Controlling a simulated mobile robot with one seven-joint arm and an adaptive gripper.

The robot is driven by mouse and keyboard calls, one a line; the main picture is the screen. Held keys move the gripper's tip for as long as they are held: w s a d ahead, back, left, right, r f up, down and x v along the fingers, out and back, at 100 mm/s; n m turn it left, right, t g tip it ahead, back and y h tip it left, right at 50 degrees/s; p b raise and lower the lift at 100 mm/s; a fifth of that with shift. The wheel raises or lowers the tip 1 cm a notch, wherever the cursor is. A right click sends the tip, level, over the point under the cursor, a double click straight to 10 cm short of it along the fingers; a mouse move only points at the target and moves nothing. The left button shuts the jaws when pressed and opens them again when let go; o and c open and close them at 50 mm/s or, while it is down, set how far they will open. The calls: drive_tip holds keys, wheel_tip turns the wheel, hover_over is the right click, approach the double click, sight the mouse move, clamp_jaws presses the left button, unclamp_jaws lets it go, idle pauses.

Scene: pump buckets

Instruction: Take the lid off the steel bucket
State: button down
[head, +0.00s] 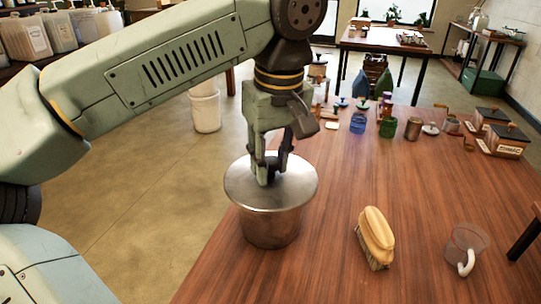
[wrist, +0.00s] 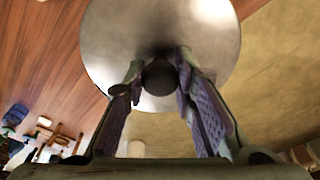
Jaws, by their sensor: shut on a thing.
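The steel bucket (head: 270,227) stands upright near the left edge of the wooden table. Its round steel lid (head: 300,190) covers the top and appears to sit on the rim, though I cannot tell whether there is a small gap. My gripper (head: 270,178) is directly above the lid's centre, pointing down. In the wrist view, my gripper's fingers (wrist: 158,76) are on both sides of the dark round knob (wrist: 158,78) of the lid and shut on it. The bucket's inside is hidden by the lid.
Jars, bottles and boxed grinders (head: 500,139) crowd the far end. A white bucket (head: 206,110) stands on the floor behind. The table's left edge is close.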

drive_tip(key=s+b, duration=0.1)
drive_tip(key=s, duration=0.8)
wheel_tip(320, 180, up, 6)
drive_tip(key=p, duration=0.4)
drive_tip(key=shift+s+r+p, duration=0.2)
drive_tip(key=shift+p, duration=0.15)
drive_tip(key=shift+d, duration=0.1)
drive_tip(key=shift+f, duration=0.15)
idle(0.6)
